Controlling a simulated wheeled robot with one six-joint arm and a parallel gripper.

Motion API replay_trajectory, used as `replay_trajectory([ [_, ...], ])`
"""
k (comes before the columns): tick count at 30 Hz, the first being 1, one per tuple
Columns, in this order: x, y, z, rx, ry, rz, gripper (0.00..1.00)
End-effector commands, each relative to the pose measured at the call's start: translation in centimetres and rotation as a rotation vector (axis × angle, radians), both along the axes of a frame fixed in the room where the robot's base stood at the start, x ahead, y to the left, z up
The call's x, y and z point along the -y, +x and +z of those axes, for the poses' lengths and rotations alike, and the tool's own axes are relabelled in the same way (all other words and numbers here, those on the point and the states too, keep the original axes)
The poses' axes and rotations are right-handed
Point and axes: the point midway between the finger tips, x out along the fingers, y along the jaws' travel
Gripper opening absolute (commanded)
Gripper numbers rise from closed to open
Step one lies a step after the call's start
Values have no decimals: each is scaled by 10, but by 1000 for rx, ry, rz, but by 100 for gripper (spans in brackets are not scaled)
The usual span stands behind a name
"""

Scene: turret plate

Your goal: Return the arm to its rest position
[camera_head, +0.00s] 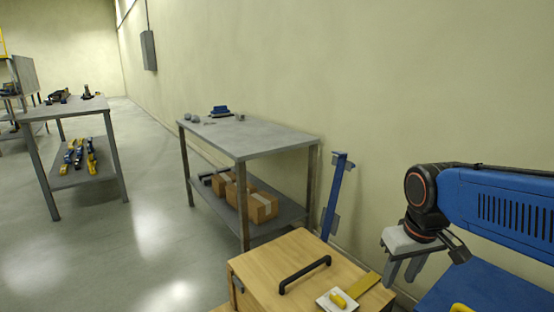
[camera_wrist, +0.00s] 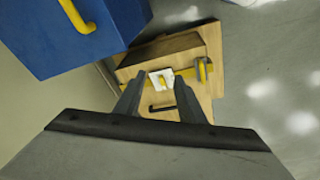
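My gripper (camera_head: 402,275) hangs at the right of the head view, at the end of my blue arm, with its fingers pointing down. In the wrist view my gripper (camera_wrist: 160,88) has its two fingers apart with nothing held between them. The wooden box (camera_head: 258,263) is below and left of it in the head view. On its top are a black handle (camera_head: 304,274) and a white plate (camera_head: 326,302) with a yellow piece (camera_head: 338,299). The white plate (camera_wrist: 155,82) shows beyond the fingers, apart from them.
A blue box (camera_wrist: 85,55) with a yellow handle (camera_wrist: 78,15) is close to my gripper. A grey table (camera_head: 255,135) with cartons (camera_head: 262,207) on its lower shelf stands behind the wooden box. Another table (camera_head: 62,107) is at left. Open floor (camera_head: 130,245) lies between.

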Motion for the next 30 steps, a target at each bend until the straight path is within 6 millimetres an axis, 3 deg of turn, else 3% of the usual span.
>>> replay_trajectory([
  [9,9,-67,-10,130,43,-93,36],
  [15,12,-93,-20,187,62,-133,36],
  [30,12,-102,-25,208,70,-149,36],
])
